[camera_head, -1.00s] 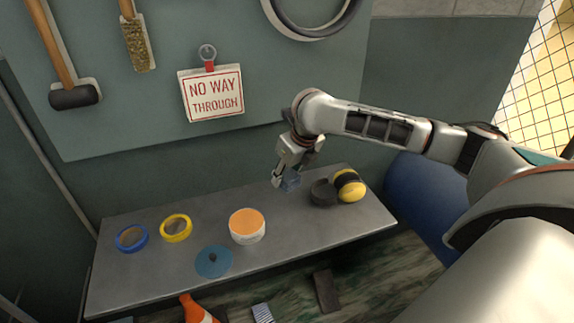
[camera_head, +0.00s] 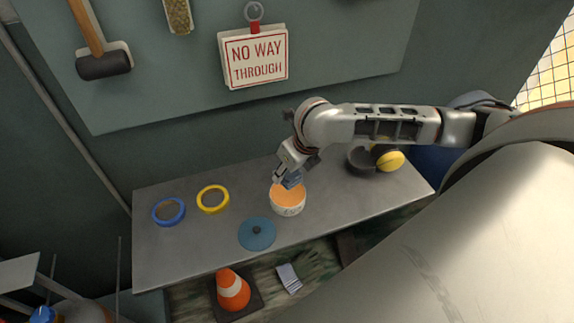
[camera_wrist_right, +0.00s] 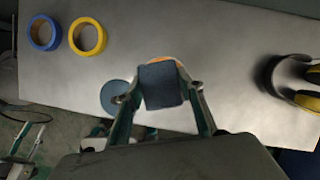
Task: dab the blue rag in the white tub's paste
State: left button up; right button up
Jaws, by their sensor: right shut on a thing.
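The white tub (camera_head: 288,206) stands on the grey shelf, with orange paste (camera_head: 290,194) showing at its open top. My right gripper (camera_head: 288,179) is at the tub's far rim in the head view, shut on the blue rag (camera_head: 293,181). The rag overlaps the paste in the picture; whether it touches the paste I cannot tell. In the right wrist view the dark blue rag (camera_wrist_right: 161,86) sits between the two fingers and hides most of the tub, with a strip of orange above it.
A flat blue disc with a knob (camera_head: 257,233) lies left of the tub on the shelf (camera_head: 330,218). A yellow tape roll (camera_head: 212,199) and a blue one (camera_head: 168,212) lie farther left. Yellow and black ear muffs (camera_head: 388,160) lie to the right. An orange cone (camera_head: 233,290) stands below.

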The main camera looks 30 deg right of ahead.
aim_at(285, 191)
jog(key=shift+s+f, duration=0.1)
jog(key=shift+f, duration=0.55)
notch_tip(285, 191, down, 4)
jog(key=b, duration=0.2)
jog(key=shift+r+b, duration=0.15)
jog(key=shift+b, duration=0.15)
jog(key=shift+f, duration=0.3)
pick_arm(q)
jog(key=shift+w+d+f+h, duration=0.1)
jog(key=shift+w+d+h, duration=0.15)
jog(key=shift+d, duration=0.25)
jog(key=shift+w+d+f+h, duration=0.15)
jog(key=shift+w+d, duration=0.15)
jog(key=shift+d, duration=0.2)
jog(key=shift+w+r+t+b, duration=0.15)
jog(key=shift+r+t+b, duration=0.05)
jog(key=shift+t+b, duration=0.15)
pick_arm(e)
jog(key=shift+f, duration=0.3)
jog(key=shift+f, duration=0.25)
pick_arm(q)
jog(key=shift+f, duration=0.15)
jog(key=shift+r+p, duration=0.55)
jog(key=shift+r, duration=0.05)
pick_arm(e)
jog(key=shift+f, duration=0.1)
dwell(0.9)
